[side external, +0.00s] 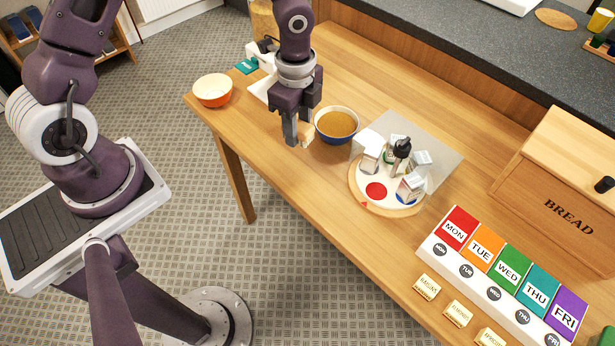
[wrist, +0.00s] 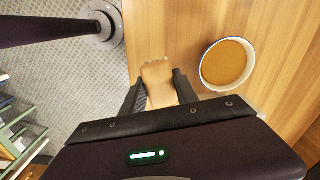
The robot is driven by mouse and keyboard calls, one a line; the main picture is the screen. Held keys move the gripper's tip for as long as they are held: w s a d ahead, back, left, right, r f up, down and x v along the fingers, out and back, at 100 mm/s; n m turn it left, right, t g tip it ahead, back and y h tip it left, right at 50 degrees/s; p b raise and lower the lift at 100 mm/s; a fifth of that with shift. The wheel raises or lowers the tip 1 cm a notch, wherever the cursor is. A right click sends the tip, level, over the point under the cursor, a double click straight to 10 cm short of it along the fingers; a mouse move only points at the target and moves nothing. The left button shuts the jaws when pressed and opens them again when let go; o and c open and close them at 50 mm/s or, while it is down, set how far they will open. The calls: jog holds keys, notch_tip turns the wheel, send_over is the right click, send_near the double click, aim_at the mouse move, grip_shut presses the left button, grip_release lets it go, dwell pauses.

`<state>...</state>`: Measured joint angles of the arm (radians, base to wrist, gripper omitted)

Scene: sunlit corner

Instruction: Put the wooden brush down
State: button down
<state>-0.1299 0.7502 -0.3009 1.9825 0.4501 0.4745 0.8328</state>
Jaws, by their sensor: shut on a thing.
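The wooden brush (side external: 306,134) is a light tan wooden piece held between the fingers of my gripper (side external: 297,138). In the wrist view the brush (wrist: 158,84) shows between the two dark fingers of my gripper (wrist: 155,85), its far end pointing toward the table's edge. My gripper is shut on it, over the wooden table (side external: 260,142) near the front edge. I cannot tell whether the brush touches the table. Most of its near part is hidden by the gripper.
A blue bowl with brown contents (side external: 337,123) stands close to the right of my gripper. An orange-and-white bowl (side external: 213,90) is to the left.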

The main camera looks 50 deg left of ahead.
aim_at(311, 184)
jog(key=s+d+m, duration=0.2)
jog(key=d+m, duration=0.1)
jog(key=d, duration=0.3)
notch_tip(311, 184, down, 9)
jog(key=shift+r, duration=0.15)
jog(key=shift+w+f, duration=0.1)
jog(key=shift+f, duration=0.25)
